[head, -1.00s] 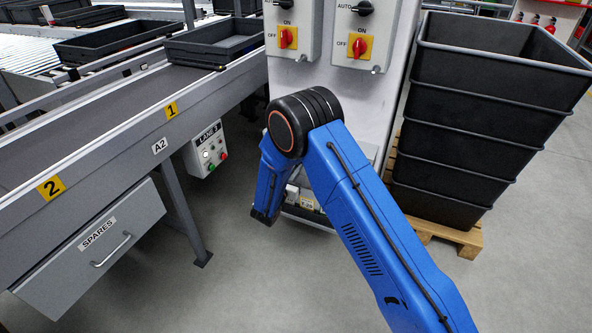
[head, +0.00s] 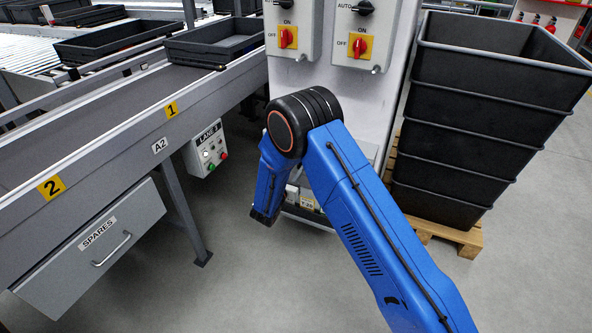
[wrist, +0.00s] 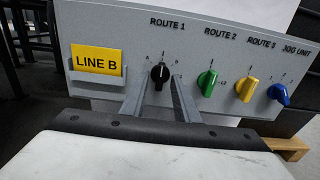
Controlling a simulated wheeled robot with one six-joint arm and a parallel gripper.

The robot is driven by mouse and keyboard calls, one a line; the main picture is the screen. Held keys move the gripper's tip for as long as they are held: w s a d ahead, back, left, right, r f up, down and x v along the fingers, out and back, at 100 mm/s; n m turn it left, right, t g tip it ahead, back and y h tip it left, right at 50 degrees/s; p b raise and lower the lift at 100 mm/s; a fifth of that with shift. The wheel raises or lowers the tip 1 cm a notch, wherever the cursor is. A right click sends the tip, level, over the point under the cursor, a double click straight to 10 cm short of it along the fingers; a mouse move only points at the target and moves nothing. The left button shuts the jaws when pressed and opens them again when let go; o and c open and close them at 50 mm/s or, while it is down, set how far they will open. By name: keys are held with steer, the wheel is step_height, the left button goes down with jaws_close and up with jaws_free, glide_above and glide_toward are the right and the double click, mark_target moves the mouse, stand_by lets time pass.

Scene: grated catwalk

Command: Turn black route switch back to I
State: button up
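The black route switch (wrist: 160,73) sits under the ROUTE 1 label on a grey panel (wrist: 205,62) in the wrist view. A pale line shows on its face and looks close to upright, but its exact angle is too small to tell. My gripper (wrist: 159,86) is open, with one finger at each side of the black switch and slightly below it. Whether the fingers touch the switch I cannot tell. In the head view my blue arm hides the black switch and my gripper.
Right of the black switch are a green knob (wrist: 207,82), a yellow knob (wrist: 246,89) and a blue knob (wrist: 279,94). A yellow LINE B card (wrist: 97,61) is at left. Stacked black bins (head: 470,130) stand right of my arm, a conveyor (head: 100,110) left.

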steer(key=v, duration=1.7)
steer(key=shift+s, duration=0.1)
steer(key=shift+r, duration=0.1)
steer(key=s+d+r+m+g+h, duration=0.25)
steer(key=d+r+m+g, duration=0.35)
steer(key=d, duration=0.6)
steer(key=s+d+r+m+g+h, duration=0.1)
steer(key=s+d+r+m+g, duration=0.15)
steer(key=d+r+m, duration=0.5)
steer(key=s+d+r+m+g+h, duration=0.3)
steer(key=d+r, duration=0.4)
steer(key=d, duration=0.9)
steer(key=s+d+r+m+g+y, duration=0.2)
steer(key=s+d+m+y, duration=0.15)
steer(key=s, duration=0.35)
steer(key=s+d+r+m+g+y, duration=0.25)
steer(key=s+d+m, duration=0.2)
steer(key=s, duration=0.25)
steer(key=s+a+r+m+t+y, duration=0.1)
steer(key=s+r+m+t+y, duration=0.2)
steer(key=s, duration=1)
steer(key=r+m+y, duration=0.1)
steer(key=m+y, duration=0.2)
steer(key=m, duration=0.1)
steer(key=shift+s+t+y, duration=0.35)
steer(key=shift+t, duration=0.05)
